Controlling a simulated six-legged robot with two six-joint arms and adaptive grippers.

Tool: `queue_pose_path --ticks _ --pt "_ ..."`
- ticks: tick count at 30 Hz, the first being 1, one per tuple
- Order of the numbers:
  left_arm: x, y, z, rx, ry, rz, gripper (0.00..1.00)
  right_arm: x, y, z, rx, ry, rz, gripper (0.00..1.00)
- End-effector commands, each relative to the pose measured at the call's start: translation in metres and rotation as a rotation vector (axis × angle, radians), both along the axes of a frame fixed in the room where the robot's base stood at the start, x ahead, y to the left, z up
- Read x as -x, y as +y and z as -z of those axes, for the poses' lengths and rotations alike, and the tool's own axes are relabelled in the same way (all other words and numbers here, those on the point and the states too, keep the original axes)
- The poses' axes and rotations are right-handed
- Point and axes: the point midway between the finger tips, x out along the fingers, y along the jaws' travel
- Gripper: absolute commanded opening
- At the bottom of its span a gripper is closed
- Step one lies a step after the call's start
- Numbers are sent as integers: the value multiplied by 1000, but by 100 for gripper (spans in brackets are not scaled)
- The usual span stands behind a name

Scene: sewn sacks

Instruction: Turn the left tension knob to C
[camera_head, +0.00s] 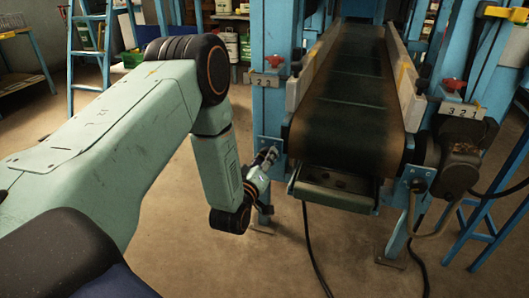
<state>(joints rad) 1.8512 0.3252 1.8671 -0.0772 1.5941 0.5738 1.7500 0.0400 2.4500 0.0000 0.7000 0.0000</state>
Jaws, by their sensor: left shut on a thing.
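My left arm reaches in from the left, and its small dark gripper (270,157) is at the blue plate (262,142) on the conveyor's left front leg. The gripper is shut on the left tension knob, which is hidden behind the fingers. The knob's pointer and the letters around it cannot be read here. A matching blue plate (420,181) with small letters is on the right front leg. My right gripper is not in view.
The dark conveyor belt (350,95) runs away between pale side rails. Red knobs (275,61) sit above number plates on both sides. A motor (456,155) is at the right. Cables (310,245) lie on the floor. A blue ladder (90,50) stands behind.

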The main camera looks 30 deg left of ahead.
Motion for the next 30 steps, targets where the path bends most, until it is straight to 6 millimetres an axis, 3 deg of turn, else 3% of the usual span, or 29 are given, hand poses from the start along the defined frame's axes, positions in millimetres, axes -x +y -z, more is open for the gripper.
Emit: queue_pose_path --ticks 30 --pt "1 0 -1 -939 228 3 5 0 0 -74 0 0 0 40"
